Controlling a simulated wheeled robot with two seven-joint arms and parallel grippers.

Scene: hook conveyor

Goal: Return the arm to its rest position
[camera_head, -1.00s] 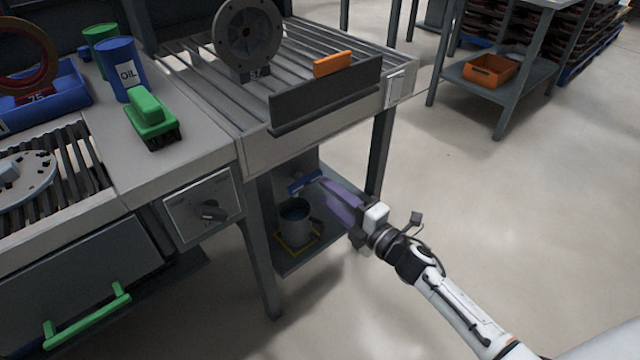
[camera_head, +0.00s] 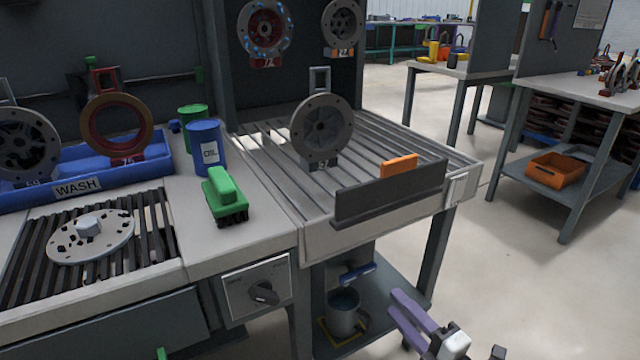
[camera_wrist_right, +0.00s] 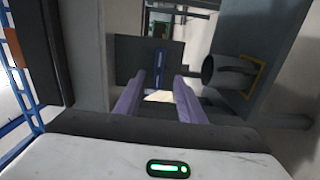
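My right gripper (camera_head: 396,303) has purple fingers and is low at the front of the slatted table, to the right of the blue-handled item. In the right wrist view its two fingers (camera_wrist_right: 159,76) are spread apart with nothing held between them. The blue item (camera_head: 358,273) is above a grey metal cup (camera_head: 343,312) under the table, apart from the fingers. The blue item also shows beyond the fingertips in the right wrist view (camera_wrist_right: 160,60). My left gripper is not in view.
The slatted table (camera_head: 440,205) carries a round flange, a dark plate and an orange block. A green brush (camera_head: 224,197), a blue oil can (camera_head: 207,147) and a blue wash tray (camera_head: 75,187) are at left. Open floor (camera_head: 520,290) lies to the right.

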